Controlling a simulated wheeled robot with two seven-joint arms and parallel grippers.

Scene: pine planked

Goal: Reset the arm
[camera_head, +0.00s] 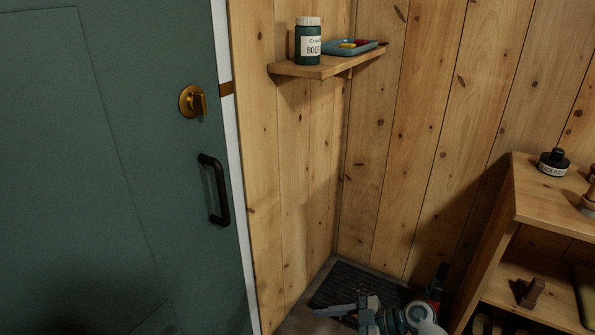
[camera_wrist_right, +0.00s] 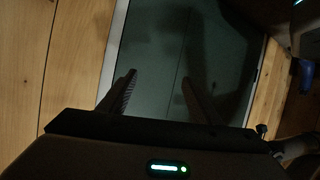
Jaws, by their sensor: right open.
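My right gripper (camera_head: 338,309) is low at the bottom middle of the head view, with its arm entering from the bottom edge. In the right wrist view the two dark fingers of my right gripper (camera_wrist_right: 157,84) stand apart with nothing between them. Behind them is a dark green panel with a pale edge, which looks like the door. The green door (camera_head: 110,150) fills the left of the head view, with a brass lock (camera_head: 192,101) and a black handle (camera_head: 214,190). My left gripper is not in view.
A corner shelf (camera_head: 325,67) holds a green jar (camera_head: 308,42) and a blue tray (camera_head: 349,48). A wooden shelf unit (camera_head: 550,195) at right carries a black bottle (camera_head: 553,162) and a brown wooden object (camera_head: 529,292). A dark mat (camera_head: 345,283) lies in the corner.

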